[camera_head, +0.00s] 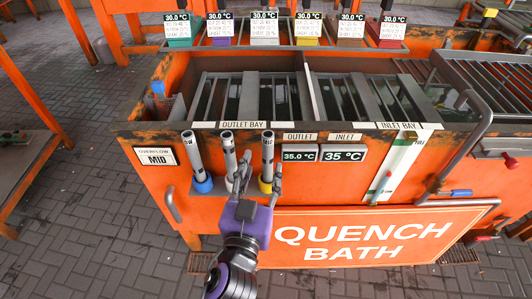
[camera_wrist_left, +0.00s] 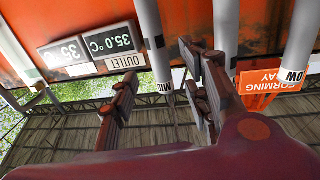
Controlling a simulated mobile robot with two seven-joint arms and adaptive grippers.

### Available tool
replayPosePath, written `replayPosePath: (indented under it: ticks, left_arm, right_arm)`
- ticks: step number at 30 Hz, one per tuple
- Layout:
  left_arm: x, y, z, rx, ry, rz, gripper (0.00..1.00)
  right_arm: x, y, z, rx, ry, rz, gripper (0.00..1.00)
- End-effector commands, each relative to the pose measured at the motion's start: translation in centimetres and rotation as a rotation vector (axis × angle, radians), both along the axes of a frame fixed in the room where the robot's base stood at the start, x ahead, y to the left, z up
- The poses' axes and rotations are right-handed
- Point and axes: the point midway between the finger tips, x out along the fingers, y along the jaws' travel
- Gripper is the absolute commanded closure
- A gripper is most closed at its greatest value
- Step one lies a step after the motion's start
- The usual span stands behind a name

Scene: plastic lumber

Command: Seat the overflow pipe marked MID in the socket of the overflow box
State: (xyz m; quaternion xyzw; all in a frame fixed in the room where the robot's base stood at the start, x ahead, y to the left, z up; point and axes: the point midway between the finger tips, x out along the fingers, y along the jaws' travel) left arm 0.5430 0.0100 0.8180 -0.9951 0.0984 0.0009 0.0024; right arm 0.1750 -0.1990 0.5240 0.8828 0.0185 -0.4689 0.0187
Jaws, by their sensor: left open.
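Three grey pipes stand in holders on the orange tank's front. The right one (camera_head: 267,148), over a yellow base, carries a label that reads as MID; part of that label also shows in the left wrist view (camera_wrist_left: 150,40). The left pipe (camera_head: 194,157), over a blue base, reads LOW. The middle pipe's (camera_head: 229,157) label is unclear. My purple left gripper (camera_head: 262,162) is open, its fingers on either side of the MID pipe; contact is unclear. The overflow plate (camera_head: 157,156) reads MID. The overflow box seems to be the corner compartment (camera_head: 172,106); its socket is not discernible. My right gripper is out of view.
Outlet and inlet displays (camera_head: 300,153) sit just right of the MID pipe. A large QUENCH BATH sign (camera_head: 365,235) covers the lower front. Slatted bays (camera_head: 250,98) lie behind the front rim. A curved grey handle (camera_head: 470,125) is at the right.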

Motion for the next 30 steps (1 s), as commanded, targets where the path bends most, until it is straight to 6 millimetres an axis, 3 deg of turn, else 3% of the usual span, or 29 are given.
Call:
replayPosePath:
  ticks: [8,16,26,30]
  left_arm:
    - [2.9,-0.6,0.2,-0.002,-0.002,-0.002,0.57]
    - [6.6,-1.4,0.4,-0.001,0.0,-0.001,0.57]
    - [7.3,-1.5,0.3,-0.004,0.003,0.0,0.57]
    - [7.2,-1.5,0.3,-0.004,0.003,0.0,0.75]
  right_arm:
    - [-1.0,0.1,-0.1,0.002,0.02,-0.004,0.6]
    - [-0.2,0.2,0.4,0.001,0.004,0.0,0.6]
    - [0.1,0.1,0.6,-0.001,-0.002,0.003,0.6]
    - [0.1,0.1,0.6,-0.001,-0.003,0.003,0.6]
